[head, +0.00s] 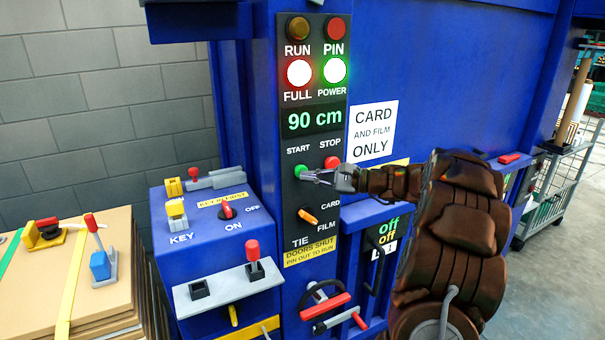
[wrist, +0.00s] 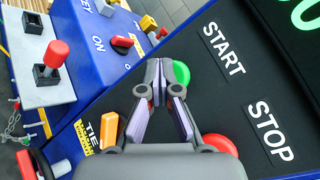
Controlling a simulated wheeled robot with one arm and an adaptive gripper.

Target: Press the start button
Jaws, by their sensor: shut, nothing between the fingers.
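The green start button (head: 300,171) is on the black control panel (head: 317,100), under the START label. In the wrist view the start button (wrist: 181,74) shows just beyond my fingertips, partly hidden by them. My gripper (head: 305,174) is shut and empty, its tips at or very near the button; I cannot tell whether they touch it. In the wrist view my gripper (wrist: 160,68) has its tips together. The red stop button (head: 332,162) is right of the start button, and in the wrist view the stop button (wrist: 220,144) is partly hidden behind my gripper.
An orange TIE selector (head: 307,216) sits below the buttons. A blue key box (head: 200,255) with a red key switch (head: 227,210) and a red-knobbed lever (head: 253,251) stands to the left. The display (head: 315,120) reads 90 cm; FULL (head: 299,72) and POWER (head: 334,70) lamps are lit.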

